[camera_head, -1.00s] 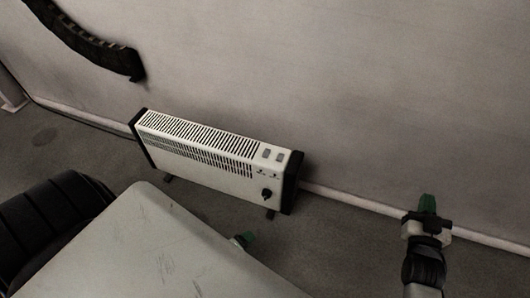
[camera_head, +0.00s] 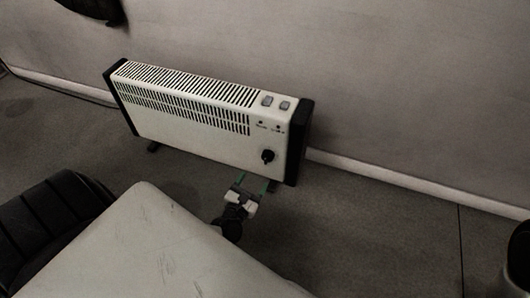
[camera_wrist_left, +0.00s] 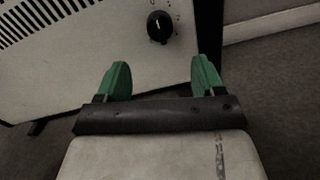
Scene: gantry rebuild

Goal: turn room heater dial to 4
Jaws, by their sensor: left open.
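The white room heater (camera_head: 185,125) with black end panels stands on the floor by the wall. Its black round dial (camera_head: 267,156) is low on the front, near the right end. In the left wrist view the dial (camera_wrist_left: 160,27) shows a pale pointer line that points roughly upward; the numbers around it are too small to read. My left gripper (camera_head: 252,182) is open and empty, just below and in front of the dial. In the left wrist view its green fingers (camera_wrist_left: 161,72) are spread apart, with the dial beyond the gap. My right gripper is not in view.
Two grey switches (camera_head: 275,103) sit on the heater's top right. A white skirting strip (camera_head: 400,182) runs along the wall (camera_head: 420,80). A dark object (camera_head: 92,8) is at the top left.

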